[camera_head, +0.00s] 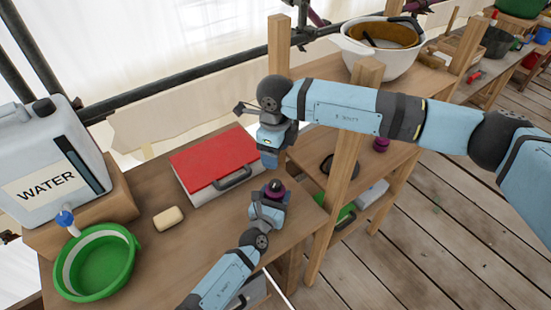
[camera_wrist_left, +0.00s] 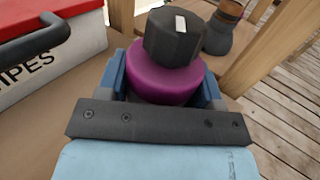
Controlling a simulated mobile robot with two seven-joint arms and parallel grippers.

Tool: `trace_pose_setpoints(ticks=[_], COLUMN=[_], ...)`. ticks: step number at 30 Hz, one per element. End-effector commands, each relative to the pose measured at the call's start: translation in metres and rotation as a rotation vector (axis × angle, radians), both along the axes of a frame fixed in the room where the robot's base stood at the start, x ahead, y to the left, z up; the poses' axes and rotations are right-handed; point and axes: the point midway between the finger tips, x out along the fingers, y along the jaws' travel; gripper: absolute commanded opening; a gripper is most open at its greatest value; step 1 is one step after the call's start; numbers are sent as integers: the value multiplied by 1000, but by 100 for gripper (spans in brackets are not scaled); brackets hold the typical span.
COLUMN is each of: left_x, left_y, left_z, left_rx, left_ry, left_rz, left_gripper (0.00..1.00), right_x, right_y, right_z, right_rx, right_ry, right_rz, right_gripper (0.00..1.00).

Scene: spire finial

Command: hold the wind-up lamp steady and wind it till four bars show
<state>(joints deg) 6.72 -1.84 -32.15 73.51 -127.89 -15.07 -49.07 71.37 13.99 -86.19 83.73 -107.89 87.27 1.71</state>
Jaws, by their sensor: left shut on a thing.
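The wind-up lamp (camera_head: 275,187) appears to be the small purple round body with a dark faceted knob on top; it stands upright near the bench's right edge. In the left wrist view the lamp (camera_wrist_left: 165,80) sits between my left gripper's blue fingers, and its knob carries a white mark. My left gripper (camera_head: 268,200) is shut on the purple body. My right gripper (camera_head: 269,160) hangs pointing down just above and slightly left of the lamp, seemingly apart from it; its finger opening cannot be made out. No charge bars can be made out.
A red-lidded box (camera_head: 214,158) lies left of the lamp. A soap bar (camera_head: 168,217), green basin (camera_head: 96,262) and water container (camera_head: 45,165) are farther left. Wooden shelf posts (camera_head: 340,180) stand close on the right. The bench between box and soap is clear.

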Motion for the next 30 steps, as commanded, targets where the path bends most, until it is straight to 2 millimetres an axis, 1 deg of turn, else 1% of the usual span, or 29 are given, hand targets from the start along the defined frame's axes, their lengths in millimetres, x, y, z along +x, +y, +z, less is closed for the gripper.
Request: trace_pose_setpoints(ticks=[2,9,12,16,20,23,26,30], left_x=[0,0,0,0,0,0,0,0], left_y=[0,0,0,0,0,0,0,0], left_z=[0,0,0,0,0,0,0,0], left_rx=[0,0,0,0,0,0,0,0], left_ry=[0,0,0,0,0,0,0,0], left_rz=[0,0,0,0,0,0,0,0], left_gripper=[32,32,32,32,32,32,32,32], right_x=[-1,-1,-1,0,0,0,-1,-1], right_y=[1,2,2,0,0,0,0,0], right_z=[-1,-1,-1,-1,-6,-18,-36,-66], right_rx=[3,4,3,1,1,1,1,2], right_ry=[1,1,1,2,2,3,4,5], right_rz=[69,447,584,703,750,754,753,753], right_gripper=[62,62,62,62,62,62,62,62])
